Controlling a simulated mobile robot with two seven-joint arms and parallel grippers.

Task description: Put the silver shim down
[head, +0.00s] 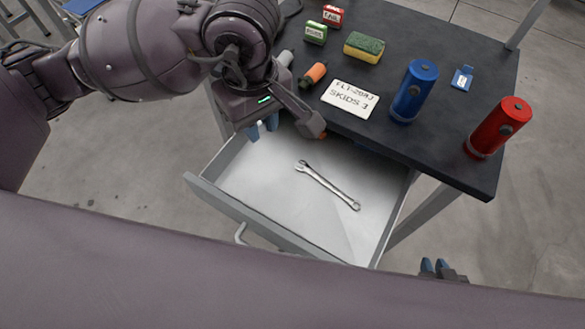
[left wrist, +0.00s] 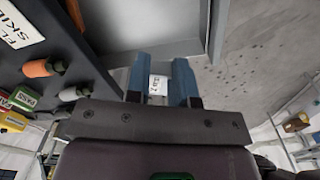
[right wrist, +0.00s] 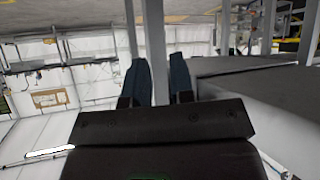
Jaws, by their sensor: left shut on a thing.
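My left gripper (head: 261,127) is over the left back part of the open drawer (head: 235,165), close to the table's front edge. In the left wrist view, its two blue fingers (left wrist: 159,88) are shut on a small pale piece with dark print, the silver shim (left wrist: 158,84). The shim does not show clearly in the head view, where the arm and fingers hide it. My right gripper (head: 436,267) is low at the right, outside the drawer. In the right wrist view its fingers (right wrist: 160,82) are apart, with nothing between them.
A wrench (head: 328,185) lies in the drawer. On the dark table (head: 440,140) are a sign card (head: 349,98), blue cylinder (head: 414,91), red cylinder (head: 497,128), blue tag (head: 462,78), sponge (head: 364,47), red box (head: 333,16), green box (head: 315,33) and orange-bodied piece (head: 314,74).

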